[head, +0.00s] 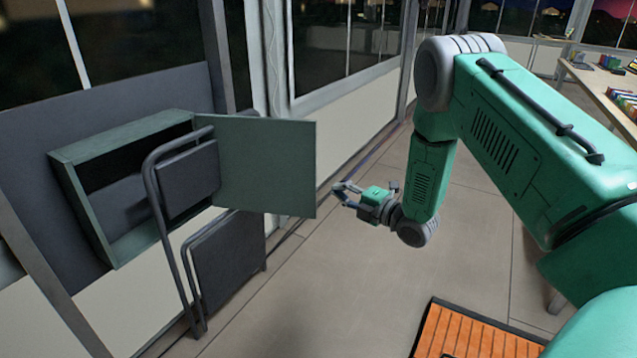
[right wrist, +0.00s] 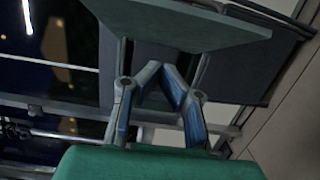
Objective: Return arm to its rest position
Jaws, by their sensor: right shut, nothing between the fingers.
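My right arm (head: 510,130) comes in from the right in the head view and bends down at the elbow. My right gripper (head: 338,189) hangs at its end, a little right of the free edge of an open green cabinet door (head: 268,165). In the right wrist view its fingers (right wrist: 158,68) are shut with nothing between them, and the green panel (right wrist: 180,25) shows beyond the tips. I cannot tell the exact gap to the door. My left gripper is out of view.
The open green wall cabinet (head: 90,205) is on the left. A dark folding chair (head: 230,262) stands in front of it, close to the door. A table (head: 597,88) with coloured items is at the far right. An orange slatted mat (head: 470,332) lies below. The middle floor is clear.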

